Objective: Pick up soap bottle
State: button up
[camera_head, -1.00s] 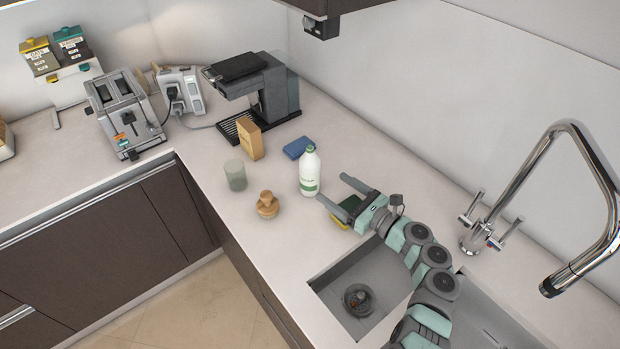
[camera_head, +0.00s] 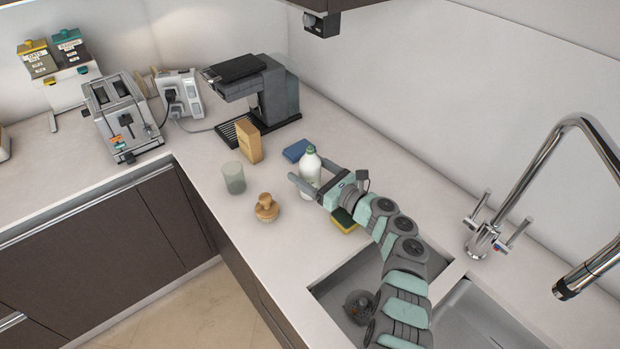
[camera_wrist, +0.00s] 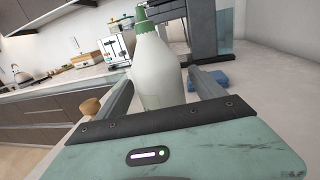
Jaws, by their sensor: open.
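The soap bottle (camera_head: 309,167) is white with a green cap and stands upright on the counter. My gripper (camera_head: 312,176) is open, with one finger on each side of the bottle. In the wrist view the bottle (camera_wrist: 155,72) stands between the two fingers (camera_wrist: 163,95), and its lower part is hidden behind my gripper's body. I cannot tell whether either finger touches it.
A wooden brush (camera_head: 266,208) and a glass (camera_head: 234,178) stand to the left. A yellow-green sponge (camera_head: 344,221) lies beside my arm. The sink (camera_head: 345,283) and tap (camera_head: 481,240) are to the right.

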jog(key=c, duration=1.7)
